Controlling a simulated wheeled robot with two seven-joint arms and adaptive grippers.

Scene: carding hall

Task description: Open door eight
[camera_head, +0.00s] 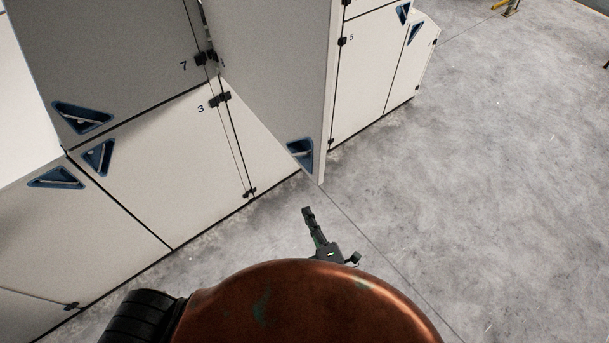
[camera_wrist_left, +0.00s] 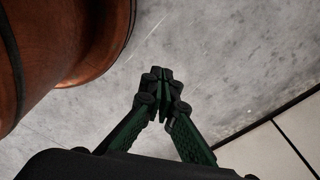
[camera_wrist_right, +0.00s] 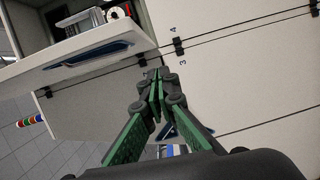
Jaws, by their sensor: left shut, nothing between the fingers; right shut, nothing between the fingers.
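In the head view a pale door panel (camera_head: 270,80) stands swung out from the cabinet, beside the door marked 7 (camera_head: 130,50). A blue triangular handle (camera_head: 301,152) is at its lower corner. I cannot read a number eight on it. My right gripper (camera_head: 307,210) is shut and empty, just below the panel's lower corner in the picture, apart from it. The right wrist view shows its closed fingers (camera_wrist_right: 156,75) and an open panel with a blue handle (camera_wrist_right: 92,54). My left gripper (camera_wrist_left: 161,76) is shut and empty over the floor, outside the head view.
The door marked 3 (camera_head: 150,160) is closed below door 7. The door marked 5 (camera_head: 360,70) is closed at the right. Beyond the open panel, the right wrist view shows a roll (camera_wrist_right: 118,13) inside a compartment. Grey floor (camera_head: 490,190) lies clear to the right.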

